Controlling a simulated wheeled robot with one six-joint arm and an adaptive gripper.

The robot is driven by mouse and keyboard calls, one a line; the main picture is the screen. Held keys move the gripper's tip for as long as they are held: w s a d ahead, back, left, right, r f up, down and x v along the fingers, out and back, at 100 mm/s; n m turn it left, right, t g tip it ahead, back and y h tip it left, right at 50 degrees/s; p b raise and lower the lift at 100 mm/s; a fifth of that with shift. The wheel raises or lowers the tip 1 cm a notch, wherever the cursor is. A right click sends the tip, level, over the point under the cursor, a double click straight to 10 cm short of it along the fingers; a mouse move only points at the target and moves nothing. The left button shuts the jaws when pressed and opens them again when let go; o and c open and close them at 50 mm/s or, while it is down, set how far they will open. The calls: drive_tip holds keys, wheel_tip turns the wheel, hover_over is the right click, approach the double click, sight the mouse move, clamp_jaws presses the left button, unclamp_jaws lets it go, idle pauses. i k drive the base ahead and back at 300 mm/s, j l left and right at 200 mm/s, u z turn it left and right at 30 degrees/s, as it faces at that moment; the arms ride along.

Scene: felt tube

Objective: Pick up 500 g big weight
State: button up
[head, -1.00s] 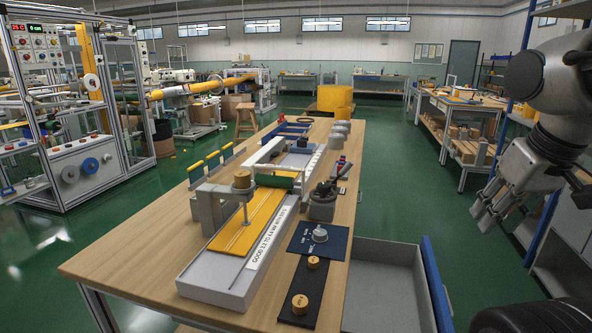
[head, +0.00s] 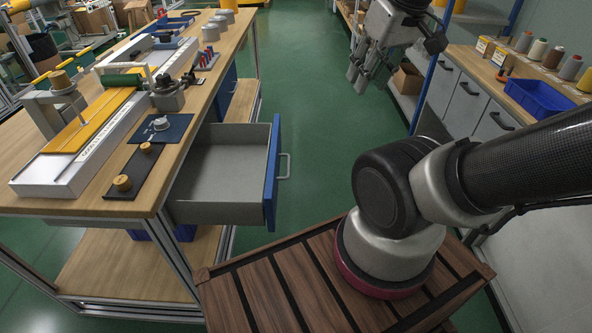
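Two brass-coloured round weights stand on a dark strip at the near right part of the workbench. The bigger weight (head: 122,184), nearest the bench's front edge, looks like the 500 g one; its marking is too small to read. The smaller weight (head: 146,148) stands just behind it. My gripper (head: 357,78) hangs in the air over the aisle, well to the right of the bench and far from both weights. Its fingers point down, look apart and hold nothing.
An open grey drawer (head: 222,197) with a blue front (head: 272,172) juts from the bench into the aisle. A silver knobbed piece (head: 161,124) sits on a blue mat behind the weights. A side counter with a blue bin (head: 538,94) stands at the right.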

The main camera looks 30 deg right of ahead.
sight(59, 80)
drive_tip(key=k+l, duration=0.1)
drive_tip(key=l, duration=0.15)
drive_tip(key=k+l+u, duration=0.1)
drive_tip(key=l, duration=0.2)
drive_tip(key=i+j+u, duration=0.15)
drive_tip(key=j, duration=0.2)
drive_tip(key=i+j+u, duration=0.2)
drive_tip(key=j, duration=0.15)
drive_tip(key=i+j+u, duration=0.15)
drive_tip(key=j, duration=0.7)
drive_tip(key=j+z, duration=0.3)
drive_tip(key=j, duration=0.65)
drive_tip(key=j+z, duration=0.3)
drive_tip(key=j, duration=0.7)
